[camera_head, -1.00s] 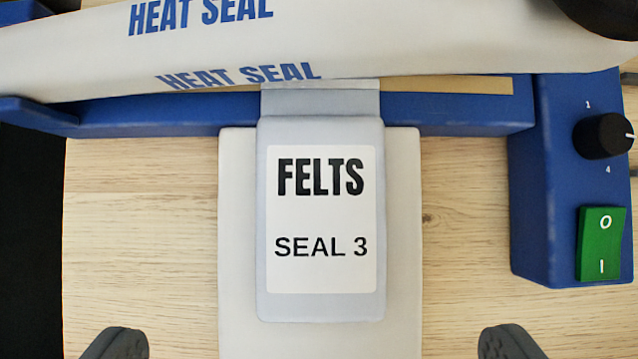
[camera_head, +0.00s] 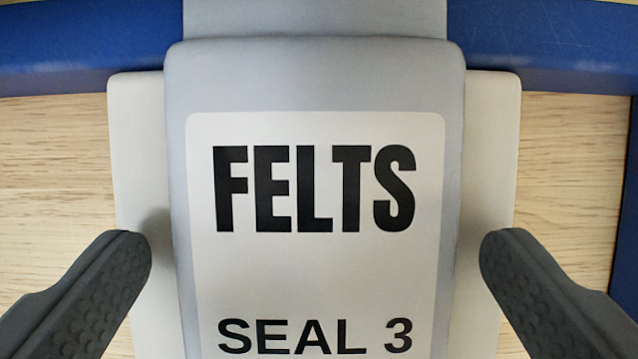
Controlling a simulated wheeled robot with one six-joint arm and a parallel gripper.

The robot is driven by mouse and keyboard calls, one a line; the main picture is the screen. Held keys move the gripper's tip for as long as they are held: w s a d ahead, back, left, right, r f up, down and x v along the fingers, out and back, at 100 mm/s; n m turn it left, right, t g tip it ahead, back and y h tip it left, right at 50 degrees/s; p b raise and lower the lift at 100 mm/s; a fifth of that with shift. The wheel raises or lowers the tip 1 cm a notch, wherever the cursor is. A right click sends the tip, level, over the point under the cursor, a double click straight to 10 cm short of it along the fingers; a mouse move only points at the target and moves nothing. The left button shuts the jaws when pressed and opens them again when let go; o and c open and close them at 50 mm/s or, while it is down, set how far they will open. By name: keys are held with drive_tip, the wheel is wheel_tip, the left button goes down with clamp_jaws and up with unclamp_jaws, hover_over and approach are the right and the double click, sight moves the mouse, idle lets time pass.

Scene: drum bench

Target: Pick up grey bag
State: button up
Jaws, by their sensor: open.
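The grey bag (camera_head: 180,150) fills the middle of the view. It has a white label (camera_head: 315,270) reading "FELTS" and "SEAL 3". Its narrower top end (camera_head: 315,18) runs up over the blue sealer body and out of the picture. The bag lies on a pale plate (camera_head: 135,130) that shows along both sides. My gripper (camera_head: 315,245) is open, with one dark finger left of the bag and one right of it. Both fingertips are over the pale plate's sides, apart from the bag. The bag's lower end is cut off by the frame.
The blue sealer body (camera_head: 540,40) crosses the top of the view behind the plate. A blue part (camera_head: 630,200) shows at the right edge. Bare light wood (camera_head: 50,180) lies left and right of the plate.

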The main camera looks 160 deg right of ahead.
drive_tip(key=c, duration=1.1)
drive_tip(key=shift+o, duration=0.2)
drive_tip(key=shift+r, duration=0.15)
